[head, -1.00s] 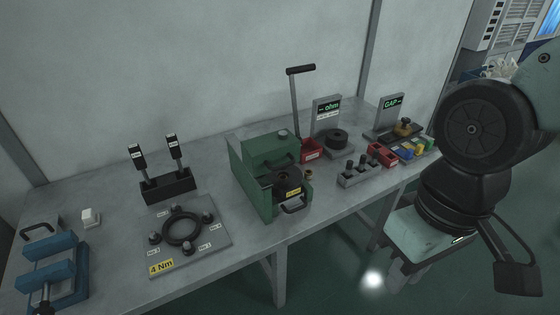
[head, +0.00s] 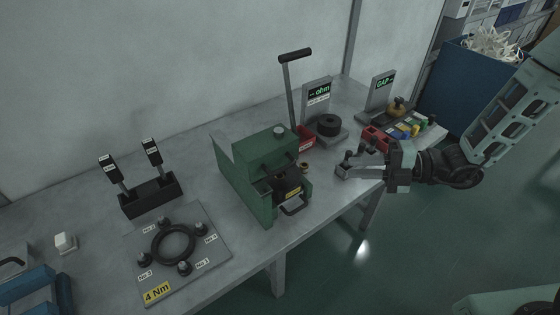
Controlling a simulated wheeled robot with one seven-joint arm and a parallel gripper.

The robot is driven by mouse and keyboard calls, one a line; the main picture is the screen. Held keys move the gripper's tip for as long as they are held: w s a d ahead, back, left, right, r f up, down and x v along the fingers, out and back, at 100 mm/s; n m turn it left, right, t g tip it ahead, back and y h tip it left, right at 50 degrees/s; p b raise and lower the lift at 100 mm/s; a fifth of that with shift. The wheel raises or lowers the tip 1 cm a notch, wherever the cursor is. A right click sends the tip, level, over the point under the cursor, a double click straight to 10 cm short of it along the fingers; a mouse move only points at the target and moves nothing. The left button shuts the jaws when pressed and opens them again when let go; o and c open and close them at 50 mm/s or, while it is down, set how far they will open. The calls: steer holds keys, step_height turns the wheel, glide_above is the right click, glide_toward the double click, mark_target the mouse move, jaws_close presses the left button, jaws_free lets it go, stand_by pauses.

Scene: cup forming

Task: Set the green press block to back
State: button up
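The green press (head: 262,180) stands upright near the middle of the table, with a long black-topped lever (head: 290,90) rising behind it. At its front right is a dark round part with a yellow label (head: 293,194), above a grey loop handle (head: 296,209). A small round knob sits on top of the green upper block (head: 268,146). My gripper (head: 354,163) is to the right of the press, over the small peg rack, clear of the press. Its fingers point left and overlap the rack, so their opening is unclear.
A torque plate (head: 205,268) with a black ring lies left of the press. Two handled tools (head: 152,195) stand in a black holder behind it. A blue vise (head: 38,290) is at far left. The ohm stand (head: 317,95), GAP stand (head: 382,88) and coloured bins (head: 405,130) are right.

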mark_target(288, 167)
steer(key=p+x, duration=0.4)
steer(key=x, duration=1.3)
steer(key=shift+a, duration=0.15)
steer(key=shift+w, duration=0.1)
jaws_close()
